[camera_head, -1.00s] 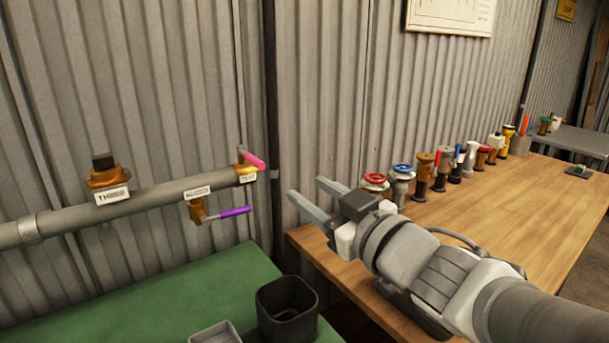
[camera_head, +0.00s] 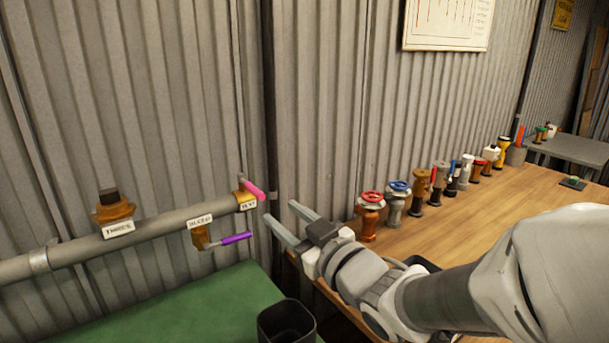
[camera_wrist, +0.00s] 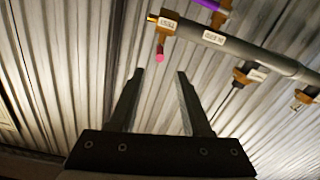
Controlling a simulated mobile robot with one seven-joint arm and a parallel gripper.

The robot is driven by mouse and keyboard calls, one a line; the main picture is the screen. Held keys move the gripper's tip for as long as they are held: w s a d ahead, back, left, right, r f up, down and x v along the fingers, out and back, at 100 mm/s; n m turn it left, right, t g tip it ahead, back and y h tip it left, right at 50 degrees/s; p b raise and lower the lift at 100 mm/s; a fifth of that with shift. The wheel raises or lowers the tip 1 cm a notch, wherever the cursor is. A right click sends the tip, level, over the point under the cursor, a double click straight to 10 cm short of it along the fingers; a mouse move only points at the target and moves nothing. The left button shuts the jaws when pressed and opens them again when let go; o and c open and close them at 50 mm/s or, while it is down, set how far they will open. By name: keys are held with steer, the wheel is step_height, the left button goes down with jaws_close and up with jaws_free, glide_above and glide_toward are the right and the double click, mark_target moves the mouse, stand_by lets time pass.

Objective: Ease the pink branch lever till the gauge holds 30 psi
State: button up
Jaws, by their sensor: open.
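The pink lever (camera_head: 254,190) sits on a brass valve at the right end of the grey pipe (camera_head: 160,226), beside a small label. In the wrist view the pink lever (camera_wrist: 160,55) lies ahead of the fingers, a little beyond their tips. My gripper (camera_head: 280,217) is open and empty, just right of and slightly below the lever in the head view, apart from it. It also shows in the wrist view (camera_wrist: 158,75). A purple lever (camera_head: 236,238) on a second labelled brass branch is below the pipe. No gauge reading can be made out.
A capped brass fitting (camera_head: 114,209) stands on the pipe at left. A green bench top (camera_head: 170,312) with a black bin (camera_head: 286,322) lies below. A wooden table (camera_head: 500,205) at right carries a row of valves, including a red-wheeled one (camera_head: 370,212). A corrugated wall stands close behind the pipe.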

mark_target(248, 185)
steer(key=x, duration=1.1)
steer(key=shift+w+a+b, duration=0.2)
steer(key=shift+w+b, duration=0.05)
steer(key=shift+b, duration=0.15)
jaws_close()
stand_by(0.8)
